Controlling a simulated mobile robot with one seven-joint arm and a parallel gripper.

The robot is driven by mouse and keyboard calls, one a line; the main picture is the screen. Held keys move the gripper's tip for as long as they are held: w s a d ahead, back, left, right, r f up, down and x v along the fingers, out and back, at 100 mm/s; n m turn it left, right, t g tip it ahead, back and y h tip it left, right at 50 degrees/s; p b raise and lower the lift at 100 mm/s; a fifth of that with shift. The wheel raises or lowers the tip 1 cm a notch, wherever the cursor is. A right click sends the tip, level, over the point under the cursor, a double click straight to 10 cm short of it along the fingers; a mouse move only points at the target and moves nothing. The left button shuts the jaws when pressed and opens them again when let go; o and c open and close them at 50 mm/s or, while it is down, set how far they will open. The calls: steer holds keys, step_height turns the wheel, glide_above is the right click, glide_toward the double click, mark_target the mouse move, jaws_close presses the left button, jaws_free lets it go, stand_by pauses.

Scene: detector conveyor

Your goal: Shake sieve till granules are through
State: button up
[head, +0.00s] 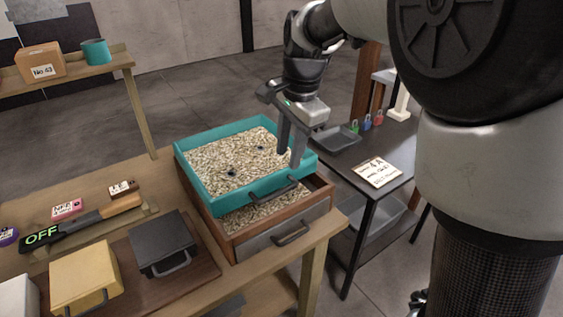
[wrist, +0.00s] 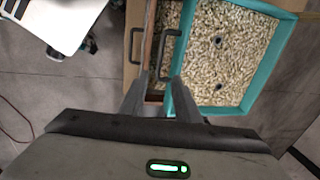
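The teal sieve (head: 211,199) is full of pale granules (head: 233,163), with a few small dark spots among them. It sits on a wooden box (head: 323,200), slightly askew, and more granules (head: 253,213) show in the box below. The sieve's dark front handle (head: 272,191) also shows in the wrist view (wrist: 176,50). My gripper (head: 289,158) points down by the sieve's front right side. In the wrist view its fingers (wrist: 158,86) are apart near the handle end, with no clear grip on it. Exact contact is hidden.
A black lidded box (head: 162,243), a yellow box (head: 85,275) and a black tool reading OFF (head: 75,228) stand left on the wooden bench. A dark side table (head: 395,150) with a grey tray (head: 336,139), padlocks and a label card stands right.

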mark_target(282, 190)
steer(key=f, duration=0.3)
steer(key=w+f, duration=0.1)
steer(key=f, duration=0.3)
steer(key=a+f+b, duration=0.1)
steer(key=f, duration=0.3)
steer(key=shift+w+a+f, duration=0.1)
steer(key=shift+w+f, duration=0.15)
steer(key=shift+w, duration=0.15)
steer(key=shift+c, duration=0.4)
jaws_close()
steer(key=shift+s, duration=0.1)
